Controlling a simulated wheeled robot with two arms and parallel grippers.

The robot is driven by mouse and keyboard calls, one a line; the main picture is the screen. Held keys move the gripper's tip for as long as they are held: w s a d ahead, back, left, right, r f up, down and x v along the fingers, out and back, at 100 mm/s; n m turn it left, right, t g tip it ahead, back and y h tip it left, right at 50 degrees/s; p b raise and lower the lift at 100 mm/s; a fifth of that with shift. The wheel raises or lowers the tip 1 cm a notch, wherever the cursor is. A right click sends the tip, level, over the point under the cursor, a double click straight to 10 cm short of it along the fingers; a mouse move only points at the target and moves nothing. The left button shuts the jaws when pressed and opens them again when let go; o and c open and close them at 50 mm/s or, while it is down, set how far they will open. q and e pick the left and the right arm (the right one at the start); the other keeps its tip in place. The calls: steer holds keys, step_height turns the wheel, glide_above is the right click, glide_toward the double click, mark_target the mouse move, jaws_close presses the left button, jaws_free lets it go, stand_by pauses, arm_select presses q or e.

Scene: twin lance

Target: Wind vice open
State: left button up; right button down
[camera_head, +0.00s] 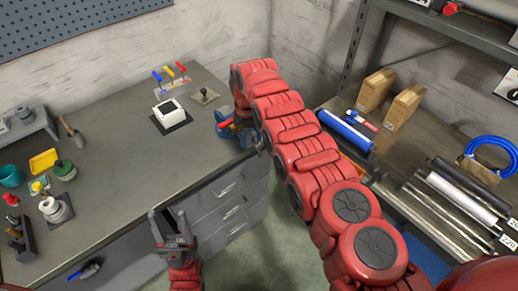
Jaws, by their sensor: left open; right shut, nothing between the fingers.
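A blue vice (226,130) with a red part sits at the right end of the grey workbench, by its front edge. My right arm reaches across from the lower right and covers much of it. My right gripper is at the far end of that arm, near the vice; its fingers are hidden behind the arm, so I cannot tell whether they touch the vice. The vice's handle and jaw gap cannot be made out. My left gripper (169,226) is open and empty, pointing up in front of the bench drawers, apart from the vice.
The grey workbench (130,160) has a clear middle. A white box on a dark pad (168,112) and colored-handled tools (170,73) stand behind. Cups and small parts crowd its left end. A shelf (440,140) with a blue roll (345,130) and rods stands right.

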steer(key=shift+w+d+b, duration=0.1)
steer(key=shift+d+b, duration=0.15)
steer(key=shift+b, duration=0.75)
step_height(320, 180, up, 9)
steer(key=a+p, duration=0.1)
steer(key=p, duration=0.3)
steer(key=shift+s+p, duration=0.3)
steer(key=shift+s, duration=0.15)
stand_by(1.0)
steer(key=shift+a, duration=0.1)
